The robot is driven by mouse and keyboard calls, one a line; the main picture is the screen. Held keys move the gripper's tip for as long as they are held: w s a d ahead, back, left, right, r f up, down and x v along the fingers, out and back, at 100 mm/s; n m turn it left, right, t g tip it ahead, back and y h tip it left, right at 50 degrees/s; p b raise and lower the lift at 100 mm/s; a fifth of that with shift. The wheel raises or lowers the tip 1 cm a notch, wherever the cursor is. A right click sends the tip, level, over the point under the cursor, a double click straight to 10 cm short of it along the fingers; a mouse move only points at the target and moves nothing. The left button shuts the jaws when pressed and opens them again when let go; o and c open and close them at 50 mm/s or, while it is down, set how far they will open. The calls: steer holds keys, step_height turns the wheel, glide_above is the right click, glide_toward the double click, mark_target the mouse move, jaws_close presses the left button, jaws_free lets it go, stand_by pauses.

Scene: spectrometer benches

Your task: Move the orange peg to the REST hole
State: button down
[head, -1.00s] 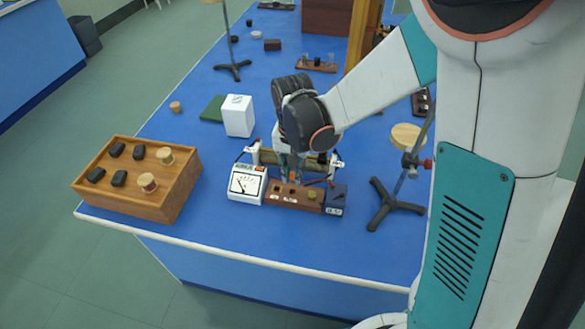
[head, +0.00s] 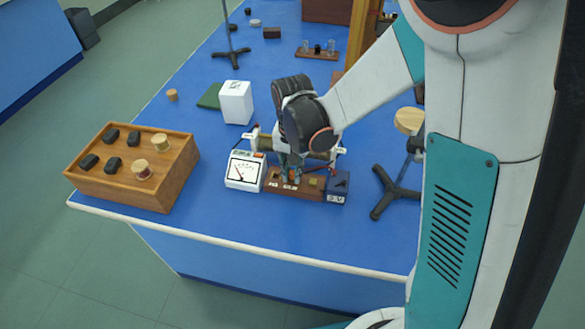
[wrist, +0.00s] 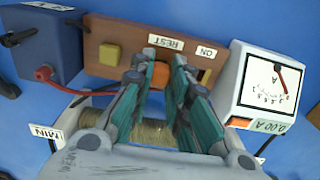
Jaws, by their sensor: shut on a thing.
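A long brown wooden block (wrist: 126,34) carries REST and ON labels, upside down in the wrist view; in the head view it (head: 311,193) lies on the blue bench. My gripper (wrist: 160,70) is shut on the orange peg (wrist: 160,76), at the REST label (wrist: 167,43). The peg's lower end is hidden, so I cannot tell whether it sits in a hole. In the head view my gripper (head: 292,179) is over the block, its fingers hiding the peg. The ON label (wrist: 207,52) is to the right in the wrist view.
A white meter (wrist: 268,88) and a dark blue box (wrist: 38,48) with a red terminal flank the block. A wire-wound coil (wrist: 150,134) lies under my gripper. A wooden tray (head: 118,190) and a white box (head: 236,103) stand left.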

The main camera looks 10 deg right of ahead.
steer(key=shift+f, duration=0.2)
steer(key=c, duration=1.4)
jaws_free()
steer(key=shift+c, duration=0.2)
step_height(320, 180, up, 12)
